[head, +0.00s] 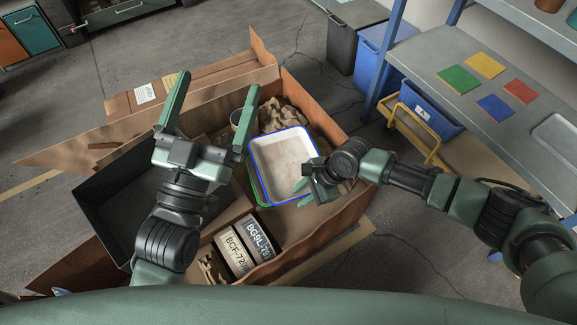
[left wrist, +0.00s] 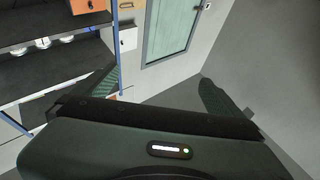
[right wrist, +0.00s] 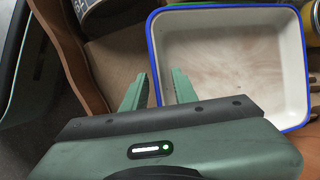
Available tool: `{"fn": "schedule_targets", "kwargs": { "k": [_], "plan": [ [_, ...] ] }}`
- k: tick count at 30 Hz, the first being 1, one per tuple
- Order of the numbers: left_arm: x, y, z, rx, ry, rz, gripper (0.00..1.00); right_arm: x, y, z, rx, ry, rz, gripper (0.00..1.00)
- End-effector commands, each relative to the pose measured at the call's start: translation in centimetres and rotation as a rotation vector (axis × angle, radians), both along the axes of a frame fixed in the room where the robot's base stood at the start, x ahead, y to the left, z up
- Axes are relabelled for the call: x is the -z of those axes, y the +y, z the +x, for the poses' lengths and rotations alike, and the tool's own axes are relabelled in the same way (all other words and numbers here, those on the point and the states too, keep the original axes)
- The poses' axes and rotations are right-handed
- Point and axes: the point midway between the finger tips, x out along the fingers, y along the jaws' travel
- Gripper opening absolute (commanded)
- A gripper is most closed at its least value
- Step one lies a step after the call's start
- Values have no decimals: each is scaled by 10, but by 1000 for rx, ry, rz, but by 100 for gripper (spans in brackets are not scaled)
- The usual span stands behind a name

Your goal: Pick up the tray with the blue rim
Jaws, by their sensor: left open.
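The white tray with the blue rim (head: 278,160) lies in a large open cardboard box, on top of a green-rimmed thing (head: 257,190) that is mostly hidden beneath it. The tray also shows in the right wrist view (right wrist: 235,60). My right gripper (head: 302,191) is at the tray's near right edge. In the right wrist view its fingers (right wrist: 159,90) stand apart, one on each side of the blue rim, with a gap showing between them. My left gripper (head: 205,118) is open and empty, raised above the left part of the box.
The cardboard box (head: 335,213) also holds a dark grey bin (head: 110,190), crumpled brown paper (head: 283,115), a can (head: 238,120) and labelled boxes (head: 258,243). A metal bench (head: 440,100) with coloured squares stands at right, with a blue crate (head: 425,112) below.

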Motion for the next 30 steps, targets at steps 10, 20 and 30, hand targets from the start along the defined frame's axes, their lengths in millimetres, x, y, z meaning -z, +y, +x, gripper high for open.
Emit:
{"fn": "schedule_targets", "kwargs": {
  "k": [10,20,30],
  "plan": [
    [5,0,2,-2,29,8,99,1,0,0,1,0,0,28],
    [10,1,4,-4,58,15,99,1,0,0,0,0,0,28],
    [16,1,5,-5,85,23,99,2,0,0,0,0,0,28]
  ]
}}
